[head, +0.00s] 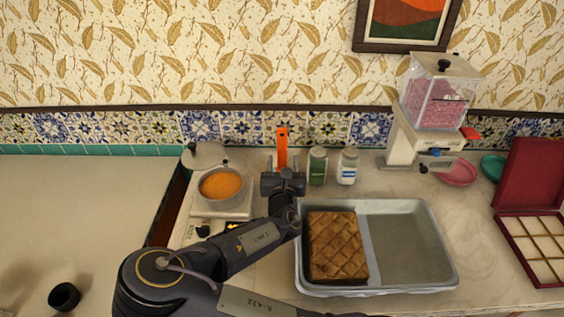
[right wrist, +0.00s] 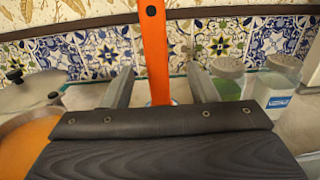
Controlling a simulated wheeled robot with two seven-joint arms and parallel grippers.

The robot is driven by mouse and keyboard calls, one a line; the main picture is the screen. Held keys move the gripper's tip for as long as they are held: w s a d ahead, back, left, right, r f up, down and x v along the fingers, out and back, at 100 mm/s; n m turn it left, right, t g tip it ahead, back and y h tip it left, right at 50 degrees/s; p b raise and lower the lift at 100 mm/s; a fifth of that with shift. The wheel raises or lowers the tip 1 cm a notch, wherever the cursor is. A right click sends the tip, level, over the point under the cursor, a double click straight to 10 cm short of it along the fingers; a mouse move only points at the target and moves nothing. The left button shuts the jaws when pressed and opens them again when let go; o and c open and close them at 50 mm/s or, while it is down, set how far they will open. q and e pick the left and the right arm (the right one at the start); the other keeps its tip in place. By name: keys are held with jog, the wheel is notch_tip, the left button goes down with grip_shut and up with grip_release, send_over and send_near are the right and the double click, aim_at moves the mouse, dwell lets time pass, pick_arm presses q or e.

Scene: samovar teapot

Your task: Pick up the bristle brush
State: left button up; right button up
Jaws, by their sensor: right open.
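A long orange handle, which I take to be the bristle brush (head: 282,146), stands upright near the tiled wall in the head view. It also rises through the middle of the right wrist view (right wrist: 153,45). Its lower end and any bristles are hidden behind my gripper. My right gripper (head: 284,172) is open in front of the handle. In the right wrist view its two fingers (right wrist: 160,84) are spread, one on each side of the handle in the picture. Whether the handle is between them in depth is unclear. My left gripper is not in view.
Two shaker jars (head: 318,166) (head: 348,166) stand close right of the handle. A pan of orange contents (head: 221,186) sits to the left. A metal tray (head: 447,262) with a scored brown slab (head: 336,245) is at front right. A pink-filled dispenser (head: 436,100) stands at the back.

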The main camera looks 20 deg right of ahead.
aim_at(282, 151)
jog(key=shift+w+d+r, duration=0.15)
jog(key=shift+w+d, duration=0.1)
jog(key=shift+w, duration=0.2)
jog(key=p+x, duration=0.1)
jog(key=x, duration=0.1)
jog(key=p+x, duration=0.1)
jog(key=x, duration=0.1)
jog(key=shift+w, duration=0.7)
jog(key=shift+c, duration=0.2)
jog(key=c, duration=1)
jog(key=shift+c, duration=0.2)
notch_tip(282, 151, up, 10)
jog(key=shift+f+b, duration=0.15)
jog(key=shift+b, duration=0.3)
